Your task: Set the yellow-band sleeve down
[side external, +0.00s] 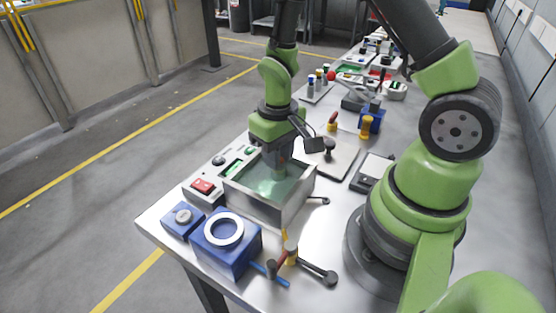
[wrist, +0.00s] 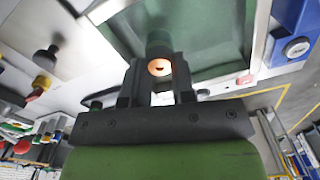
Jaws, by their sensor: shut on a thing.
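My gripper (wrist: 158,88) points down over an open metal tank (side external: 240,201) with green liquid. In the wrist view its fingers are shut on a short sleeve (wrist: 159,67) with a coppery, round open end; a dark grey cylindrical part shows just beyond it. No yellow band can be made out on the held sleeve. In the side view the fingers and sleeve are partly hidden by my wrist and blurred by the tank; I cannot tell whether the sleeve touches the liquid or the tank floor.
A control panel with a red switch (side external: 203,186) adjoins the tank's left side. A blue block with a white ring (side external: 224,230) stands in front. A handled fixture (side external: 290,249) is at the front right. A light plate with a black knob (side external: 328,150) lies behind the tank.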

